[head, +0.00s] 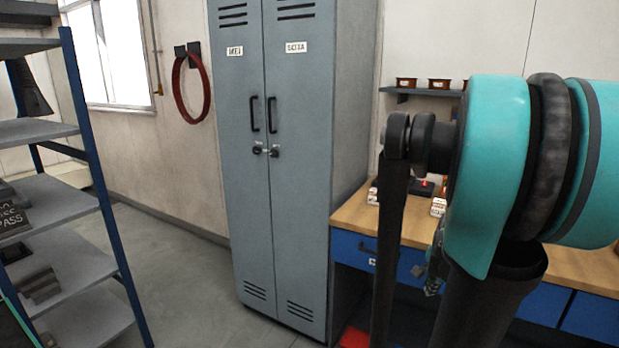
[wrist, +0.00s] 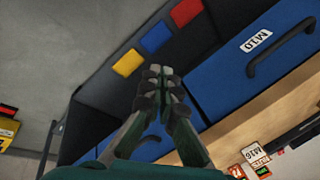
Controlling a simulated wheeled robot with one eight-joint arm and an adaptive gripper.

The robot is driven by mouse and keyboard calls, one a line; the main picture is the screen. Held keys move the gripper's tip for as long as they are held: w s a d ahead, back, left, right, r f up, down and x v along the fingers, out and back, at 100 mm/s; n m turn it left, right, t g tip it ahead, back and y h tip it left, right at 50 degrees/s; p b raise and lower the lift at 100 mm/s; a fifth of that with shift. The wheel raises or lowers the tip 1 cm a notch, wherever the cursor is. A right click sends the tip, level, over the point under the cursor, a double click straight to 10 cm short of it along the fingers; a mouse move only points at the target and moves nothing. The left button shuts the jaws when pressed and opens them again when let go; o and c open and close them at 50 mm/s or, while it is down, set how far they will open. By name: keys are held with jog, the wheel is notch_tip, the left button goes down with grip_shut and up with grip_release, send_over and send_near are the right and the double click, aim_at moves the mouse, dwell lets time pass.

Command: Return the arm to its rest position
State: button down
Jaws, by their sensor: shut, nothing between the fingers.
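My gripper (wrist: 160,78) shows in the wrist view with its fingers together and nothing between them. It hangs in front of the workbench's blue drawers (wrist: 240,65) and the dark space beside them, apart from both as far as I can tell. In the head view my teal and black arm (head: 495,160) fills the right side, bent in front of the workbench. The gripper's fingertips are hard to make out there, being mostly hidden behind the arm.
A grey two-door locker (head: 294,150) stands left of the wooden workbench (head: 352,212). A shelf rack (head: 60,200) stands at the far left. A red hose (head: 207,90) hangs on the wall. Floor (head: 185,275) between rack and locker is clear. Red, yellow and blue patches (wrist: 155,38) lie near the drawers.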

jog(key=s+a+f+n, duration=0.2)
jog(key=s+a+n, duration=0.2)
jog(key=a+n, duration=0.4)
jog(key=s+a+f+n, duration=0.2)
jog(key=s+a+n, duration=0.2)
jog(key=a+n, duration=0.4)
jog(key=shift+a+f+n+y, duration=0.15)
jog(key=shift+f+n+y, duration=0.15)
jog(key=shift+y, duration=0.1)
